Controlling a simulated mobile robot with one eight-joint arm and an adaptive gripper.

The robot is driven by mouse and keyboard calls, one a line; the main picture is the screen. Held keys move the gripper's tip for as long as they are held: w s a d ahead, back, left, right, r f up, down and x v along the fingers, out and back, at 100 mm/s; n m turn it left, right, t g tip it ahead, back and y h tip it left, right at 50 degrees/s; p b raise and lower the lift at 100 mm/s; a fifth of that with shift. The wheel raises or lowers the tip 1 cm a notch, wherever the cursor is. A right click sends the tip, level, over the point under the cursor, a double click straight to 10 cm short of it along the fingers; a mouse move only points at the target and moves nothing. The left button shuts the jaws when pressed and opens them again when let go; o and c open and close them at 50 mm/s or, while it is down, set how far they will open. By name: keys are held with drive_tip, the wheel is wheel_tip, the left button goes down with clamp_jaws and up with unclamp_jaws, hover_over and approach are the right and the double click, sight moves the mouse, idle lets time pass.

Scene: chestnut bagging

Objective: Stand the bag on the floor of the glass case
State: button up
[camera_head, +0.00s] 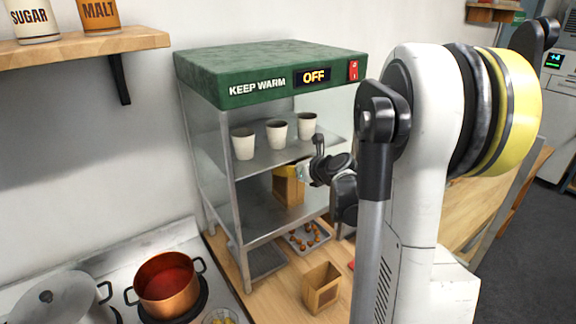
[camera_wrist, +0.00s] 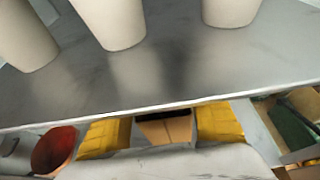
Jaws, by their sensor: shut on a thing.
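The brown paper bag (camera_head: 289,190) is inside the glass case (camera_head: 270,70), below the middle shelf, and looks upright. My gripper (camera_head: 291,171) reaches in from the right and is shut on the bag near its top. In the wrist view the yellow finger pads (camera_wrist: 162,128) lie on both sides of the bag (camera_wrist: 170,130), whose lower part is hidden. The grey case floor (camera_head: 252,223) is just under the bag; I cannot tell whether the bag's base touches it.
White cups (camera_head: 243,144) stand on the middle shelf (camera_head: 262,158) above my gripper. A tray of chestnuts (camera_head: 297,241) and an open brown box (camera_head: 321,287) are on the counter below. A copper pot (camera_head: 167,284) is at left. The case floor left of the bag is clear.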

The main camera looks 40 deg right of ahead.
drive_tip(key=o, duration=1.4)
drive_tip(key=shift+r, duration=0.1)
